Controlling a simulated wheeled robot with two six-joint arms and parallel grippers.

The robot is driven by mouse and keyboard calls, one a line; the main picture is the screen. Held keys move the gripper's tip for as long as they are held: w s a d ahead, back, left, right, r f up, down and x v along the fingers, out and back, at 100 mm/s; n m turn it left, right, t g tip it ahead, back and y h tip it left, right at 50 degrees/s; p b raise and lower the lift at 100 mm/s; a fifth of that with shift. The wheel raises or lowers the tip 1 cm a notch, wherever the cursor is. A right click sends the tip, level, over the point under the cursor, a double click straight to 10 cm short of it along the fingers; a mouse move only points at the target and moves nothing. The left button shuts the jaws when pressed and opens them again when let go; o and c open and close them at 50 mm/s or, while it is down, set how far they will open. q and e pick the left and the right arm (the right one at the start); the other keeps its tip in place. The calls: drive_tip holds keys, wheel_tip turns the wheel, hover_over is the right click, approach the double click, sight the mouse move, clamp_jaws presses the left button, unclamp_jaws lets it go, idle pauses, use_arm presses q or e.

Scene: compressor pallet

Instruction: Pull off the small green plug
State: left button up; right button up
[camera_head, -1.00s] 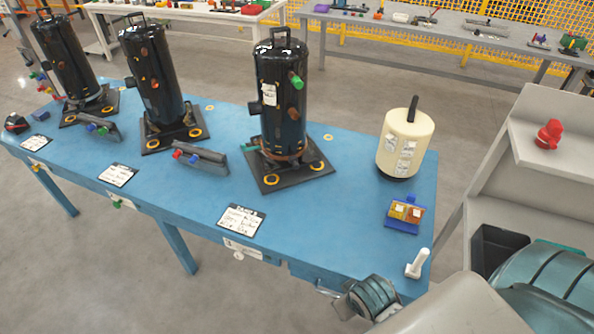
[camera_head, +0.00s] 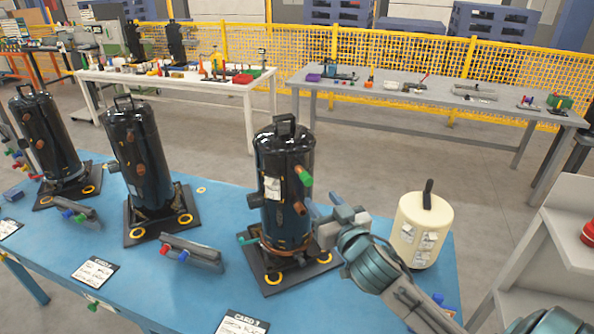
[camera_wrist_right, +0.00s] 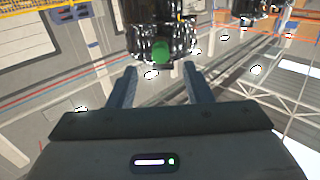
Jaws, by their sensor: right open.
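The nearest black compressor (camera_head: 285,200) stands upright on its dark base plate on the blue table. A green plug (camera_head: 305,176) sits on the end of a copper-coloured stub high on its right side. A smaller teal-green piece (camera_head: 247,240) shows low on its left side. My right gripper (camera_head: 320,212) is beside the compressor on its right, lower in the picture than the green plug. In the right wrist view a round green end (camera_wrist_right: 160,52) faces me, just beyond and between the two spread fingers (camera_wrist_right: 160,85). The fingers are empty. My left gripper is out of view.
A cream canister (camera_head: 422,230) with a black handle stands to the right, close behind my right arm. Two more black compressors (camera_head: 140,165) stand to the left. A holder with coloured plugs (camera_head: 192,252) and a card (camera_head: 243,320) lie on the blue table (camera_head: 140,305).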

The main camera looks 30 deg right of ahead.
sight(309, 183)
drive_tip(key=w, duration=0.2)
drive_tip(key=shift+w+d+r, duration=0.2)
drive_tip(key=shift+w+r, duration=0.05)
drive_tip(key=shift+w, duration=0.05)
drive_tip(key=w, duration=0.4)
drive_tip(key=shift+w+d+p, duration=0.15)
drive_tip(key=shift+d+p, duration=0.1)
drive_tip(key=shift+p, duration=0.1)
drive_tip(key=shift+w, duration=0.3)
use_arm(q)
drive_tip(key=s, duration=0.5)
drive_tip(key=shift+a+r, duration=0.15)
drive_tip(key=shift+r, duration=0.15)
use_arm(e)
drive_tip(key=shift+w, duration=0.1)
use_arm(q)
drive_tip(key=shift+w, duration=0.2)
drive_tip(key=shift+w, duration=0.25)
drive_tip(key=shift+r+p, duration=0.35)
drive_tip(key=shift+p, duration=0.05)
use_arm(e)
drive_tip(key=shift+c, duration=0.4)
